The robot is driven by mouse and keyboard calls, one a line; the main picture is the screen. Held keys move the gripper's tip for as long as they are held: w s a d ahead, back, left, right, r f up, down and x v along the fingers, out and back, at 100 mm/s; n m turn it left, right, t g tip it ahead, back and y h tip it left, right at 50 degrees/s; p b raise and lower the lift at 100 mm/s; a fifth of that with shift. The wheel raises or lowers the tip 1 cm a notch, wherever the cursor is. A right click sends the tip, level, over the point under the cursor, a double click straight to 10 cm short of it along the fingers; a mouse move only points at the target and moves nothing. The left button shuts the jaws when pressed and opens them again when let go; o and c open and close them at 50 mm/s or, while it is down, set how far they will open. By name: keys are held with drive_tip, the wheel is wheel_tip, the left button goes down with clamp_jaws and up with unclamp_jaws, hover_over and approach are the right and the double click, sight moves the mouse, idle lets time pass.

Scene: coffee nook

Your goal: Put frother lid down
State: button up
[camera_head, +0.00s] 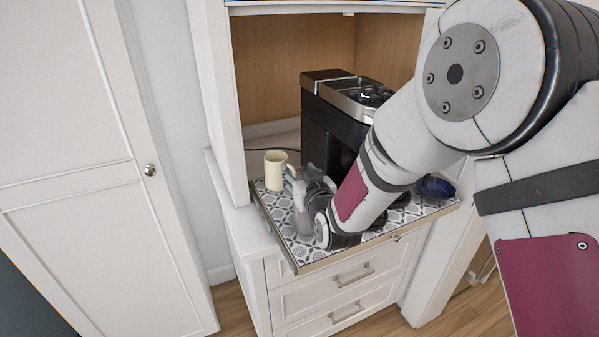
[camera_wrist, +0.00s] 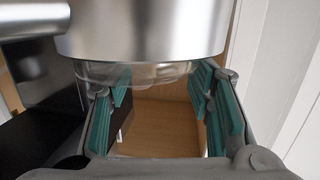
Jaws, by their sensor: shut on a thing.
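The frother lid (camera_wrist: 135,74) shows as a clear, shallow piece between my finger pads in the wrist view. My gripper (camera_head: 300,182) is closed on it, with teal pads at either side; the gripper also shows in the wrist view (camera_wrist: 162,108). A shiny metal cylinder with a stub at its left, apparently the frother (camera_wrist: 150,30), fills the top of the wrist view right against the lid. I cannot tell if lid and cylinder touch. In the head view, the gripper is low over the patterned shelf (camera_head: 285,243), and the lid cannot be made out.
A cream mug (camera_head: 275,170) stands just behind and left of my gripper. A black and silver coffee machine (camera_head: 330,125) stands behind my arm. A dark blue object (camera_head: 436,187) sits at the shelf's right. Cabinet walls flank the nook. Patterned surface shows near the front-left edge.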

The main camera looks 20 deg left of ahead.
drive_tip(key=shift+f, duration=0.4)
drive_tip(key=shift+f, duration=0.1)
drive_tip(key=o, duration=0.7)
drive_tip(key=shift+c, duration=0.2)
drive_tip(key=shift+r, duration=0.6)
drive_tip(key=b+v, duration=0.1)
drive_tip(key=v, duration=1.1)
drive_tip(key=shift+f, duration=0.1)
